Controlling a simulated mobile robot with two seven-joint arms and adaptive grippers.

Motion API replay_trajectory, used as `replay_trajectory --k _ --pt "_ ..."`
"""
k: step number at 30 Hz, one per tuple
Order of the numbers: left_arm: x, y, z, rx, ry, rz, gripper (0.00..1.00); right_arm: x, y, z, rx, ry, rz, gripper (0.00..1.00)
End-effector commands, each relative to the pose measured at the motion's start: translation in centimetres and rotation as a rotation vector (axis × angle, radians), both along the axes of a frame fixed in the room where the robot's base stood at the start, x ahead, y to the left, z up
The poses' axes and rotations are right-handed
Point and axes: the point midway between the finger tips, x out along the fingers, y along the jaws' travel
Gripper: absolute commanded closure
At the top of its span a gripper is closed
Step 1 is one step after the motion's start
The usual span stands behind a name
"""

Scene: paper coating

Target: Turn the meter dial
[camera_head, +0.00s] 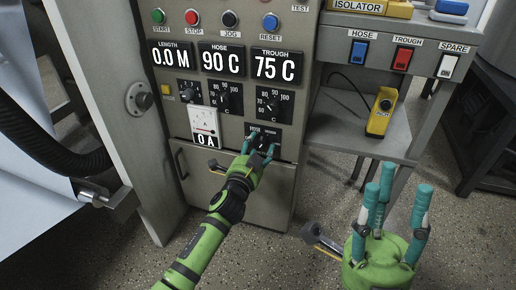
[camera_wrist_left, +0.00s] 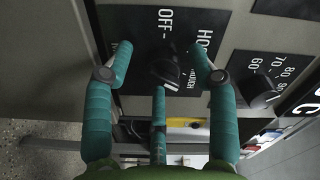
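The meter dial (camera_head: 263,141) is a black knob on a black plate low on the grey control panel. In the left wrist view the dial (camera_wrist_left: 178,70) lies between the spread fingers, and "OFF" is printed on its plate. My left gripper (camera_head: 262,147) reaches up to it, partly hiding it. In the wrist view my left gripper (camera_wrist_left: 162,62) is open, two teal fingers on either side of the knob and a third below it. I cannot tell whether any finger touches it. My right gripper (camera_head: 392,205) is open and empty, fingers pointing up, at the lower right.
An analog meter (camera_head: 203,122) reading 0 A is left of the dial. Two temperature dials (camera_head: 227,97) (camera_head: 272,102) sit above, under displays reading 90 C and 75 C. A yellow device (camera_head: 381,112) stands on the shelf to the right. Open floor lies below the panel.

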Motion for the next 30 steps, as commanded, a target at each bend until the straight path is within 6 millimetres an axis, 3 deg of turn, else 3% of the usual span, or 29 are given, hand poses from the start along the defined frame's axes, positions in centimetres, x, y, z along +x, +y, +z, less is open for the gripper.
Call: replay_trajectory --k 8,24,30 --pt "-0.8 0.2 0.1 -0.001 -0.004 -0.002 0.42 0.0 0.0 -0.1 -0.003 0.003 0.0 0.6" --pt "-9.7 3.1 0.0 0.0 0.0 -0.001 0.42 0.0 0.0 0.0 -0.001 0.001 0.0 0.6" --pt "-11.3 3.6 0.1 0.0 0.0 0.0 0.42 0.0 0.0 0.0 -0.001 0.001 0.0 0.6"
